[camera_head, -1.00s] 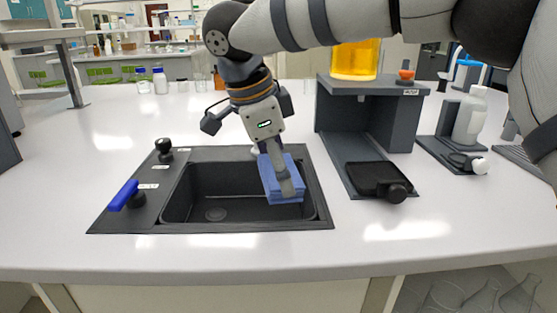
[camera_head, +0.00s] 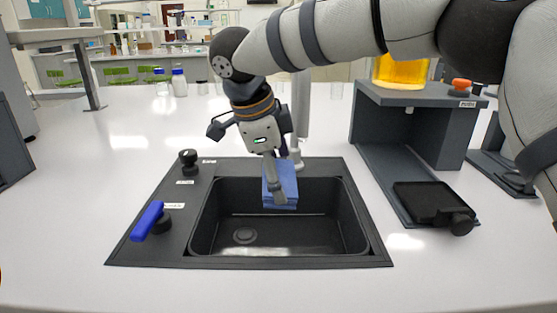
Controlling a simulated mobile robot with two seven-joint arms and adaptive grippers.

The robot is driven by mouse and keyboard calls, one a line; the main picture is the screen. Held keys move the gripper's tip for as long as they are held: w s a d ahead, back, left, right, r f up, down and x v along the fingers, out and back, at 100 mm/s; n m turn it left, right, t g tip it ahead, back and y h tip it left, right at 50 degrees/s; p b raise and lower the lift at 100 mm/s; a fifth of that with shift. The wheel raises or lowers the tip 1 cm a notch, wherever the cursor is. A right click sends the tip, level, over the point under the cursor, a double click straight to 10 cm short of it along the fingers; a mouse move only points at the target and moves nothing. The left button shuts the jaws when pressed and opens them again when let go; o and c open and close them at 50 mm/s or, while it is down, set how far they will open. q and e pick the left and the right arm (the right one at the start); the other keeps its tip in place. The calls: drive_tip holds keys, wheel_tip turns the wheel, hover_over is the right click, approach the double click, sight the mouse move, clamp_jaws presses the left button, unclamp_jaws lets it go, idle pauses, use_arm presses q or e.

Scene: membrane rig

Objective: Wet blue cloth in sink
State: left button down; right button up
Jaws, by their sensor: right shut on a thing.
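The blue cloth (camera_head: 287,183) hangs folded from my right gripper (camera_head: 280,190), which is shut on it. Cloth and gripper are over the back middle of the black sink (camera_head: 290,262). The cloth's lower edge appears above the basin floor, but I cannot tell how high. A blue lever handle (camera_head: 147,220) stands on the left part of the sink panel. A black knob (camera_head: 188,157) stands behind it. A grey upright post, probably the faucet (camera_head: 297,150), is partly hidden behind the gripper. My left gripper is not in view.
A dark grey stand (camera_head: 400,130) right of the sink carries a container of amber liquid (camera_head: 400,70). A black tray (camera_head: 430,203) sits at its foot. Bottles (camera_head: 179,84) stand at the back. The white counter in front of the sink is clear.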

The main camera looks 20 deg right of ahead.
sight(285, 171)
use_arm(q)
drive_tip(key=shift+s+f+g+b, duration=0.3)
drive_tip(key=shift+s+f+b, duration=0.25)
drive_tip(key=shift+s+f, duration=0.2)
use_arm(e)
wheel_tip(285, 171, down, 16)
drive_tip(key=shift+w+r, duration=0.1)
drive_tip(key=shift+r, duration=0.05)
wheel_tip(285, 171, up, 14)
drive_tip(key=shift+r+p, duration=0.15)
drive_tip(key=shift+p, duration=0.9)
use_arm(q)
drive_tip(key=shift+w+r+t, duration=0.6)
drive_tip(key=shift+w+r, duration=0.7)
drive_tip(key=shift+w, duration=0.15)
use_arm(e)
drive_tip(key=shift+r, duration=1.1)
drive_tip(key=shift+r, duration=0.1)
drive_tip(key=shift+r, duration=1.9)
